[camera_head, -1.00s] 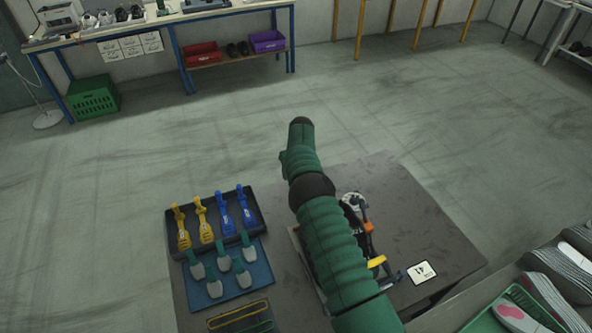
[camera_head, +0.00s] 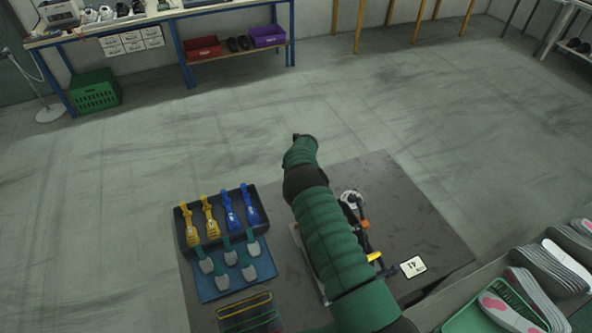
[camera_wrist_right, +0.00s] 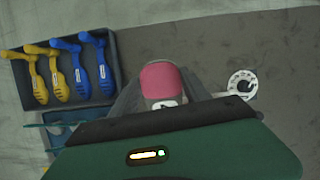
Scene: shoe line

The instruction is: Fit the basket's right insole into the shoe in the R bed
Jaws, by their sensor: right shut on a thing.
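My right gripper (camera_wrist_right: 160,92) is shut on an insole (camera_wrist_right: 158,78), whose pink end with a white patch shows between the grey fingers in the right wrist view. In the head view my green right arm hides this gripper and the insole. The fixture with the shoe bed (camera_head: 351,198) is mostly behind that arm; only its right edge, with white, orange and yellow parts, shows. The shoe in it cannot be made out. The green basket (camera_head: 519,301) is at the lower right, with a pink and white insole (camera_head: 503,312) in it. My left gripper is not in view.
A dark tray (camera_head: 262,203) with yellow and blue tools and a blue mat (camera_head: 207,289) with several grey-green pieces lie left of the arm. A card marked 41 (camera_head: 413,267) lies on the table (camera_head: 412,222).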

